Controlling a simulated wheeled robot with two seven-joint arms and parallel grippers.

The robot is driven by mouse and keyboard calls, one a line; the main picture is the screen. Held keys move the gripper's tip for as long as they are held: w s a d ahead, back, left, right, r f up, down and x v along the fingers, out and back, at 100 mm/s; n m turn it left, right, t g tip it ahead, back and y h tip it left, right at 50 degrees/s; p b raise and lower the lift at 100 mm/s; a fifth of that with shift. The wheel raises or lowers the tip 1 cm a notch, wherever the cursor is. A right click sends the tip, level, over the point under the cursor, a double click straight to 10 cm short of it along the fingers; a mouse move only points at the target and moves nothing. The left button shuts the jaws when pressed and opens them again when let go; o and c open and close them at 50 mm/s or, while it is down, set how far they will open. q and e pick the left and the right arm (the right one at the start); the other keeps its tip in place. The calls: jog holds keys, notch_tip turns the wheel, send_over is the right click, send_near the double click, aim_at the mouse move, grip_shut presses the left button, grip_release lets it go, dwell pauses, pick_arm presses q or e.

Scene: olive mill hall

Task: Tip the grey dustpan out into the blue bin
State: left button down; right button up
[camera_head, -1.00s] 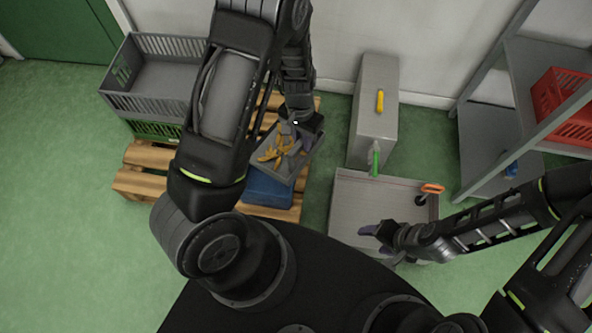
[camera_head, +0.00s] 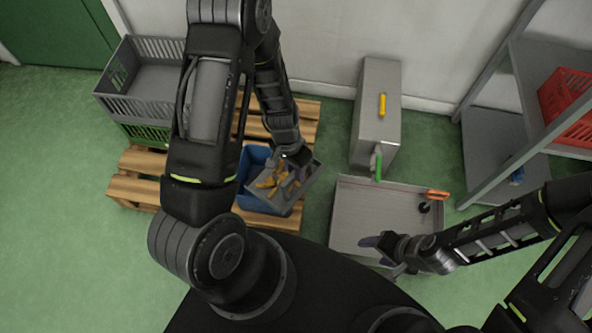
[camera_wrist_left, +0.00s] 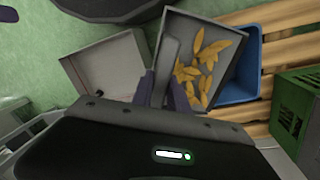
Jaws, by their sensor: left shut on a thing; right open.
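My left gripper (camera_head: 293,158) is shut on the handle of the grey dustpan (camera_head: 313,174). The dustpan holds several yellow-orange leaf-like scraps (camera_head: 268,181). In the left wrist view the dustpan (camera_wrist_left: 178,22) lies ahead of the fingers (camera_wrist_left: 163,88), with the scraps toward its right side. The blue bin (camera_head: 251,160) stands on the pallet, and the dustpan is above it, covering much of its opening. The bin (camera_wrist_left: 242,82) shows beside the dustpan's right edge in the left wrist view. My right gripper (camera_head: 377,250) is open and empty over the front of a grey tray.
A grey crate (camera_head: 150,85) sits on a green crate (camera_head: 147,133) on the wooden pallet (camera_head: 135,190). A shelf with a red crate (camera_head: 568,100) is at right.

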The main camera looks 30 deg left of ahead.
aim_at(295, 185)
pick_arm(q)
jog(key=shift+f+b, duration=1.5)
jog(key=shift+f, duration=0.45)
jog(key=shift+w+a+r, duration=0.1)
jog(key=shift+a+r, duration=0.15)
jog(key=shift+r, duration=0.05)
jog(key=w+a+r+g+h+b, duration=0.1)
jog(key=w+a+r+h+b, duration=0.1)
jog(key=a+r+h, duration=0.3)
jog(key=shift+w+a+r+g+h, duration=0.35)
jog(key=shift+a+h, duration=1.55)
jog(key=shift+a, duration=1.55)
